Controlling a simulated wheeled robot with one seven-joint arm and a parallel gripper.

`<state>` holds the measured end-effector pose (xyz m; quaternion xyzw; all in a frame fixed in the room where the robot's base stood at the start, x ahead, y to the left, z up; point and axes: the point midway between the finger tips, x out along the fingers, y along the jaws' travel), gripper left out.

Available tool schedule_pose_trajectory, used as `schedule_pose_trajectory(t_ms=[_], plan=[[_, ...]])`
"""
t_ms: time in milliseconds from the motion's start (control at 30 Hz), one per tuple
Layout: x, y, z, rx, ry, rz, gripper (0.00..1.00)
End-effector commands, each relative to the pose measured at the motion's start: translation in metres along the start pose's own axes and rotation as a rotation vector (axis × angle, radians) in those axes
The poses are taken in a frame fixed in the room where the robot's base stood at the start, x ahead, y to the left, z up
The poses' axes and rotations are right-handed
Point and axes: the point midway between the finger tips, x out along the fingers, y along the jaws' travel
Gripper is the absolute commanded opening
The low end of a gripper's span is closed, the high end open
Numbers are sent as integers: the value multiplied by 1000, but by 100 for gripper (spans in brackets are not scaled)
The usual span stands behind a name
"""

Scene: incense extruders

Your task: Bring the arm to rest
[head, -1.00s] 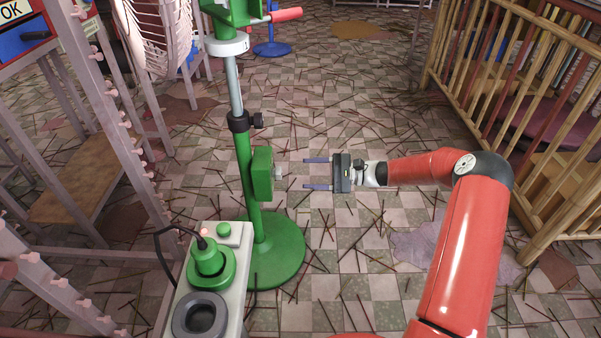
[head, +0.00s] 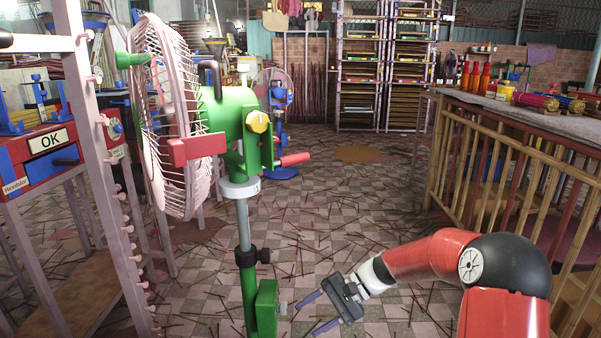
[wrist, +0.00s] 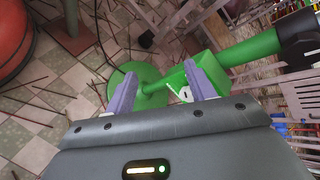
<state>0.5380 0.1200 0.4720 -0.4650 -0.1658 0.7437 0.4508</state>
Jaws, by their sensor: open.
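My gripper (head: 316,313) is at the end of my red arm, low in the middle of the head view. Its two purple-grey fingers are spread apart with nothing between them, pointing left and down. In the wrist view the fingers (wrist: 160,92) stand apart in front of the green fan stand. The green fan (head: 237,130) is just left of my gripper in the head view, with its pole and a green box (head: 266,308) close to the fingertips. I cannot tell whether they touch; a gap seems to show. In the wrist view the round green base (wrist: 130,72) lies beyond the fingers.
A wooden railing with a counter (head: 500,105) stands on the right. A grey rack (head: 95,170) and a red machine marked OK (head: 45,150) stand on the left. Thin sticks litter the tiled floor (head: 350,205), which is otherwise open behind my arm.

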Motion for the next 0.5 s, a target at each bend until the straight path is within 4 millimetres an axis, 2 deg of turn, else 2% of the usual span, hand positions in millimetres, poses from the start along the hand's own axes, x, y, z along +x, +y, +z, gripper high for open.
schedule_pose_trajectory(t_ms=[33,267,500], plan=[[-9,-5,22,-40,44,77,55],[-47,0,99,-196,242,368,55],[-95,12,180,-357,464,593,55]])
